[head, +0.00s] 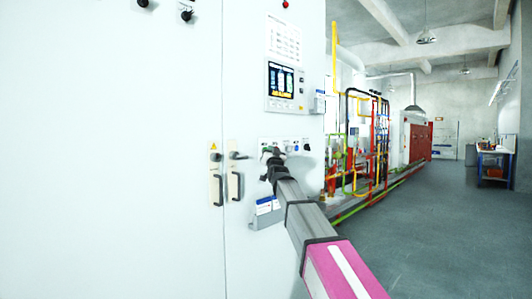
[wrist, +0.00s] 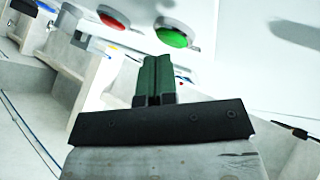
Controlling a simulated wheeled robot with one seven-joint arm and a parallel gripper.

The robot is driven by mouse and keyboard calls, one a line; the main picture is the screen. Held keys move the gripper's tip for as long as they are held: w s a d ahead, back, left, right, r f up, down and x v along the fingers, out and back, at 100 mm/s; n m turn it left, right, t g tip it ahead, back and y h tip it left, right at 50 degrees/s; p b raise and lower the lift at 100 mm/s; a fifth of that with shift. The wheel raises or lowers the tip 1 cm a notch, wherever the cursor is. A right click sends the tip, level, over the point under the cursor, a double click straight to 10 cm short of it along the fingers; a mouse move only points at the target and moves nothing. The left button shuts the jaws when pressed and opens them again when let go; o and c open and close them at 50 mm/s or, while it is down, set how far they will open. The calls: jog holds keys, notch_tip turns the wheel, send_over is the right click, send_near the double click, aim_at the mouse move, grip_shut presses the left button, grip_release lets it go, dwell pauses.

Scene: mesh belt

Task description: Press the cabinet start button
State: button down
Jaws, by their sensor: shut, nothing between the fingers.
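The white cabinet (head: 120,110) fills the left of the head view. My arm reaches to its row of small controls, and my gripper (head: 268,150) covers part of that row. In the wrist view a green button (wrist: 173,37) and a red button (wrist: 113,18), both with pale rims, sit on the panel. My gripper (wrist: 157,62) shows there with its green fingers shut together and empty. The fingertips appear just below and left of the green button, and I cannot tell whether they touch the panel. No button label is readable.
A lit display (head: 284,84) is above the controls, and door handles (head: 235,185) are to the left. A holder with papers (head: 267,210) is on the cabinet below my gripper. Colored pipes (head: 360,150) stand to the right. The grey floor (head: 430,230) at right is open.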

jog(key=shift+s+d, duration=0.25)
jog(key=shift+d, duration=0.05)
jog(key=shift+d, duration=0.1)
jog(key=shift+s+d, duration=0.8)
jog(key=shift+d, duration=0.15)
jog(key=shift+s+d, duration=0.75)
jog(key=shift+d, duration=0.2)
jog(key=s+d+f+g+h, duration=0.15)
jog(key=d+f+g, duration=0.25)
jog(key=f, duration=1)
jog(key=s+d+f+g+h, duration=0.1)
jog(key=s+d+f+g, duration=0.25)
jog(key=f, duration=1.05)
jog(key=s+d+f+g+h, duration=0.15)
jog(key=d+f+g, duration=0.3)
jog(key=f, duration=1.05)
jog(key=s+d+f+g, duration=0.3)
jog(key=s+f, duration=0.4)
jog(key=s, duration=0.1)
jog(key=s+d+f+g+h, duration=0.1)
jog(key=s+d+f+g, duration=0.2)
jog(key=s+f, duration=0.5)
jog(key=s+d+f+g, duration=0.4)
jog(key=s+f, duration=0.4)
jog(key=s, duration=0.1)
jog(key=shift+s+f+g+h, duration=0.2)
jog(key=shift+s+g+h, duration=0.15)
jog(key=shift+g+h, duration=0.05)
